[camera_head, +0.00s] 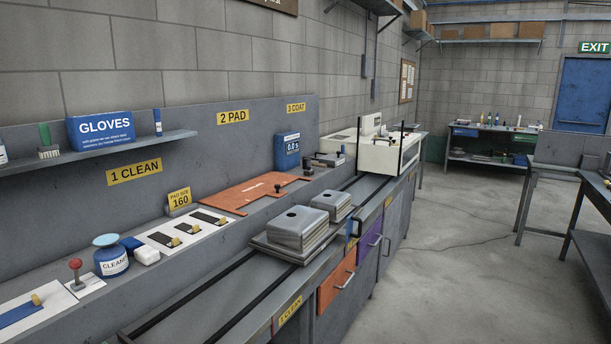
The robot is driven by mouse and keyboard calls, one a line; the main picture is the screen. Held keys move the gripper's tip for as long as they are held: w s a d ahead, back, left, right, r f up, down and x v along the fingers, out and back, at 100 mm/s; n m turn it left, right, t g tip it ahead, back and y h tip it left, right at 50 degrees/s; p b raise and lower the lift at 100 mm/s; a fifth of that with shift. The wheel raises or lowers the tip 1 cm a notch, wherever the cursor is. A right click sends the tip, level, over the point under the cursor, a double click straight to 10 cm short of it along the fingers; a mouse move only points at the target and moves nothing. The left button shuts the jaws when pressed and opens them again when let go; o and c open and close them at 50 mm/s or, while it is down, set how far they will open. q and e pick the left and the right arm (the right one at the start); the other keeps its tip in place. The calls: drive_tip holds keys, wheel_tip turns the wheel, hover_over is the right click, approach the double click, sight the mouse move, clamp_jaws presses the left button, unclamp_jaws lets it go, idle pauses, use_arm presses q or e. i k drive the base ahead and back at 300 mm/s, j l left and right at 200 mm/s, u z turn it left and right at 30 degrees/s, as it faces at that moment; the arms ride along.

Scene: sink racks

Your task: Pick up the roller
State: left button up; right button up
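I cannot make out a roller for certain. A small grey and dark item (326,160) sits on the ledge below the yellow "3 COAT" label (296,107), too small to tell what it is. Neither of my grippers is in view.
Stacked grey sink basins (298,228) sit on the rail bench. A white machine (385,153) stands beyond.

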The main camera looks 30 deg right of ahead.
sight(308, 171)
drive_tip(key=z, duration=1.1)
